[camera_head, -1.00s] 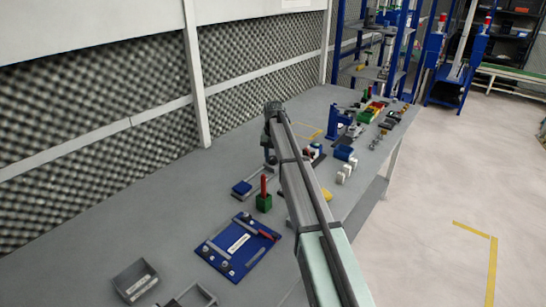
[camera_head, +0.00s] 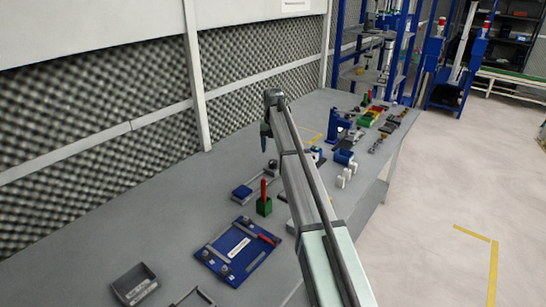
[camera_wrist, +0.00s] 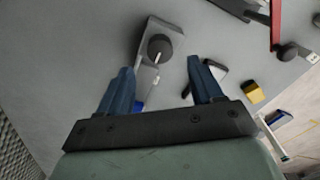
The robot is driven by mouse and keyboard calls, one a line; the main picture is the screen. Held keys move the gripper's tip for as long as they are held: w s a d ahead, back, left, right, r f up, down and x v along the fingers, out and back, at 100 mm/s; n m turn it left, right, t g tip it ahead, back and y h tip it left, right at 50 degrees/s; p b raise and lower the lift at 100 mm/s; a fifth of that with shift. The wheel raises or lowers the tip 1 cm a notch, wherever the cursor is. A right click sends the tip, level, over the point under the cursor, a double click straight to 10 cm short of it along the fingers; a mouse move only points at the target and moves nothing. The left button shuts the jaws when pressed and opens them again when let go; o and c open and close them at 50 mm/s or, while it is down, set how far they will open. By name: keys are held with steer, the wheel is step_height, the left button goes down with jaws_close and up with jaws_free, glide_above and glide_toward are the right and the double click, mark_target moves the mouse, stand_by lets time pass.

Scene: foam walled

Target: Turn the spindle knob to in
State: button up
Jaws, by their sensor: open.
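The knob (camera_wrist: 160,47) shows in the wrist view as a dark round cap with a white pointer line, on a pale grey block (camera_wrist: 172,29). A small label plate (camera_wrist: 147,76) sits on the near side of the block; its writing is too small to read. My gripper (camera_wrist: 160,66) is open, with its two blue fingers apart and nothing between them. The knob lies just beyond the fingertips in the picture, roughly centred between them. In the head view my gripper (camera_head: 265,145) hangs above the bench, apart from it.
A green holder (camera_head: 264,207) with a red upright piece and a blue board (camera_head: 229,263) stand near on the bench (camera_head: 150,225). A grey bin (camera_head: 130,290) is at the front left. A yellow block (camera_wrist: 253,92) lies at right in the wrist view. Foam wall (camera_head: 90,125) is behind.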

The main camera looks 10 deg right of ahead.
mark_target(273, 161)
step_height(273, 161, up, 8)
steer(key=shift+f, duration=0.25)
